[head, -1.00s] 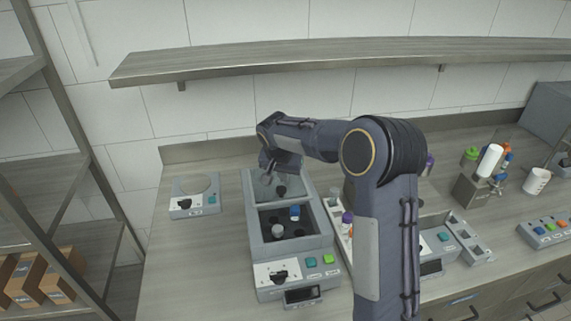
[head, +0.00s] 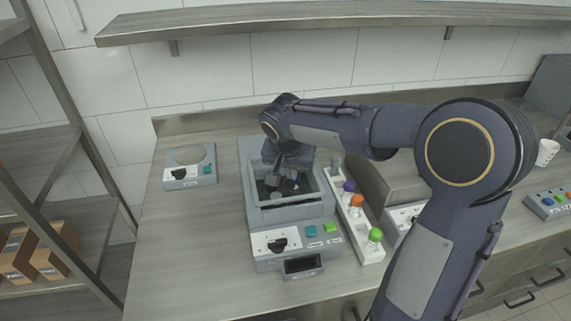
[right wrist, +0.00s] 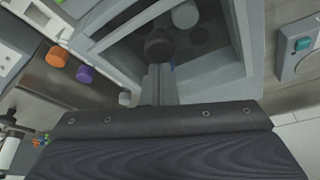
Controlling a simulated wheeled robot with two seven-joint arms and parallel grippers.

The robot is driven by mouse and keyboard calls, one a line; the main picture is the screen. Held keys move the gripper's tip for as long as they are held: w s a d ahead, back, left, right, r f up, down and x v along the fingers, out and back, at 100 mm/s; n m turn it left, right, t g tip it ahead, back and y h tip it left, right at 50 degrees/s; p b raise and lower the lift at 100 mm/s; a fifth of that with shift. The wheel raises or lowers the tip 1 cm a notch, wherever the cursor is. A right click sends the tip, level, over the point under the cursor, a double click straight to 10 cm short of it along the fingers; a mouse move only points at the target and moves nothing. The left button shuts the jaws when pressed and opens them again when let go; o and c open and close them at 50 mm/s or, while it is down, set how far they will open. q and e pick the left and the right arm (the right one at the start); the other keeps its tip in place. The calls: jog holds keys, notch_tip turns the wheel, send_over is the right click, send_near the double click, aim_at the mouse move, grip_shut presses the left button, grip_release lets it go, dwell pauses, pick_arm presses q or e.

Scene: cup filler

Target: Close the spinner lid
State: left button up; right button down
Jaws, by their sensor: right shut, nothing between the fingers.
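The spinner (head: 262,265) is a grey box with a dial, teal and green buttons and a small screen at its front. Its framed, see-through lid (head: 290,215) lies low over the chamber; I cannot tell whether it is fully seated. My right gripper (head: 280,186) is over the lid's window, shut with nothing in it. In the right wrist view its fingers (right wrist: 160,88) point at a dark round knob (right wrist: 160,46), close to it; contact is unclear. Tubes show dimly beneath the window. My left gripper is not in view.
A small device with a round plate (head: 190,165) stands left of the spinner. A rack with purple, orange and green-capped tubes (head: 362,243) stands close on its right. A wall shelf (head: 300,20) hangs above. The counter at front left is clear.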

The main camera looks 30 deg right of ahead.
jog(key=shift+s+a+f, duration=0.1)
jog(key=shift+s+a, duration=0.05)
jog(key=shift+s, duration=0.45)
jog(key=shift+s+a, duration=0.15)
jog(key=shift+s, duration=0.45)
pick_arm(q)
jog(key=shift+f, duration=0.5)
pick_arm(e)
jog(key=shift+a+r, duration=0.1)
jog(key=shift+r, duration=0.25)
jog(key=v, duration=0.7)
jog(key=s+a+f+n+t+y, duration=0.1)
jog(key=s+f+n+y, duration=0.1)
jog(key=s, duration=0.5)
jog(key=s+a+f+n+y, duration=0.2)
jog(key=s+f, duration=0.1)
jog(key=s, duration=0.3)
jog(key=s+a+f+n+t+y, duration=0.1)
jog(key=s+f+n+y, duration=0.1)
jog(key=s, duration=0.5)
jog(key=shift+s+a+f+n+t, duration=0.3)
jog(key=shift+s+f, duration=0.05)
jog(key=shift+f, duration=0.45)
